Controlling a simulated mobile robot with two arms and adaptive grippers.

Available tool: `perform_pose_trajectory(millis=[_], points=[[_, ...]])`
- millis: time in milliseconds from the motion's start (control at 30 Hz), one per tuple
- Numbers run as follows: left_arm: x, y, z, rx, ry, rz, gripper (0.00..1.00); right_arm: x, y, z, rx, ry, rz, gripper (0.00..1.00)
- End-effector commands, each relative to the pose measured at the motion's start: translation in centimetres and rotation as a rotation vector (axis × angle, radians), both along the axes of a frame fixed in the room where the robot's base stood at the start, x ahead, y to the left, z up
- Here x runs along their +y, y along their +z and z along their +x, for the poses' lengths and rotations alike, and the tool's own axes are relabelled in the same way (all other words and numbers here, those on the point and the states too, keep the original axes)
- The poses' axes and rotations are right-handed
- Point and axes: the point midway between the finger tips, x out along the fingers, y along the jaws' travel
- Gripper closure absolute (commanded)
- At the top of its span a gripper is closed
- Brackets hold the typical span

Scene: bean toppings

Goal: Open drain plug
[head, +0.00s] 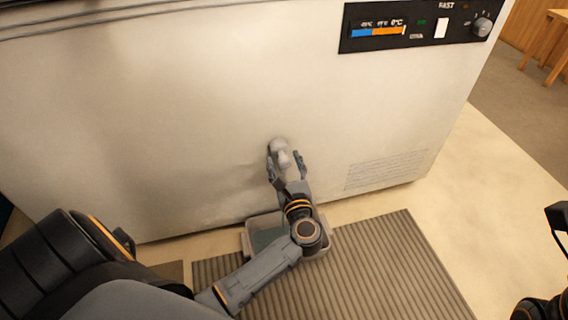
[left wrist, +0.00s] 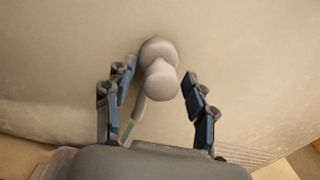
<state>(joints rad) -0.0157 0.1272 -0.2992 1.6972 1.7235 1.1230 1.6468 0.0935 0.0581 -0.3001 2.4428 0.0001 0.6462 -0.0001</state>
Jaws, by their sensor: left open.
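The drain plug (head: 283,155) is a pale grey knob low on the front of the white chest freezer (head: 200,110). In the left wrist view the drain plug (left wrist: 160,78) sticks out from the freezer wall, with a thin light strip or tube below it. My left gripper (head: 287,163) is open, its two fingers on either side of the plug. In the left wrist view the left gripper (left wrist: 160,88) shows gaps between the fingers and the plug. My right gripper (head: 545,305) is only partly in view at the lower right edge, and its jaws cannot be made out.
A shallow grey tray (head: 249,243) stands on the floor below the plug, partly hidden by my left arm. A ribbed mat (head: 390,265) lies in front of the freezer. A control panel (head: 425,25) is at the upper right.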

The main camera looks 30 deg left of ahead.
Motion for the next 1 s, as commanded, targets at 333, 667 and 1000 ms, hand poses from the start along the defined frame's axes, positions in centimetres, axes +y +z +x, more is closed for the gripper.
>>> perform_pose_trajectory(millis=[333, 667, 1000], points=[[0.61, 0.04, 0.55, 0.0, 0.001, 0.0, 0.44, 0.03, 0.13, -0.09, -0.009, 0.0, -0.001, 0.72], [0.6, 0.02, 0.52, 0.001, 0.001, 0.001, 0.99, 0.03, 0.13, -0.12, -0.009, 0.0, -0.001, 0.72], [0.37, -0.09, 0.34, 0.002, 0.002, -0.003, 1.0, 0.03, 0.07, -0.1, -0.009, 0.0, -0.001, 0.72]])
